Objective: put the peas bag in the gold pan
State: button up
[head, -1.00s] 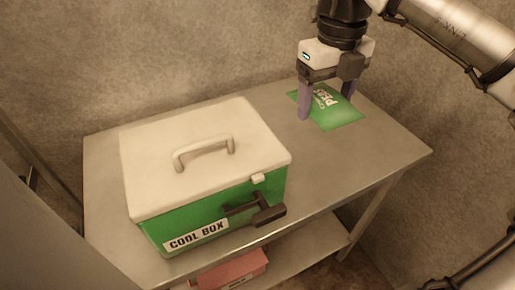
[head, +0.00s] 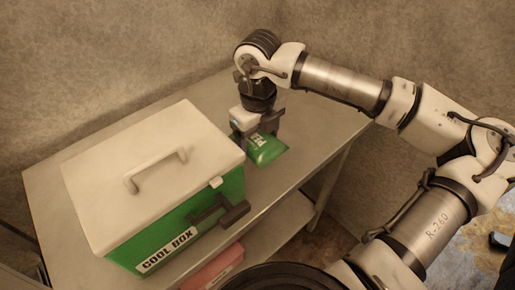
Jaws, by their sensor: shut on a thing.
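The peas bag (head: 268,153) is a flat green packet with white lettering, on the grey metal table behind and to the right of the cool box. My gripper (head: 256,148) points down over it and is shut on the bag, which looks bunched up between the fingers. The fingers and wrist hide part of the bag. The bag still appears to be at table level. I see no gold pan in this view.
A green cool box (head: 190,222) with a closed white lid and a dark front latch fills much of the table (head: 318,128). A red box (head: 215,268) sits on the lower shelf. Bare tabletop lies right of the bag; walls stand behind.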

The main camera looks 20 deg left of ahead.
jog(key=shift+f+p, duration=0.4)
jog(key=shift+f, duration=2.1)
jog(key=shift+f+b, duration=0.2)
jog(key=shift+b, duration=0.1)
jog(key=o, duration=1.1)
jog(key=shift+r, duration=0.1)
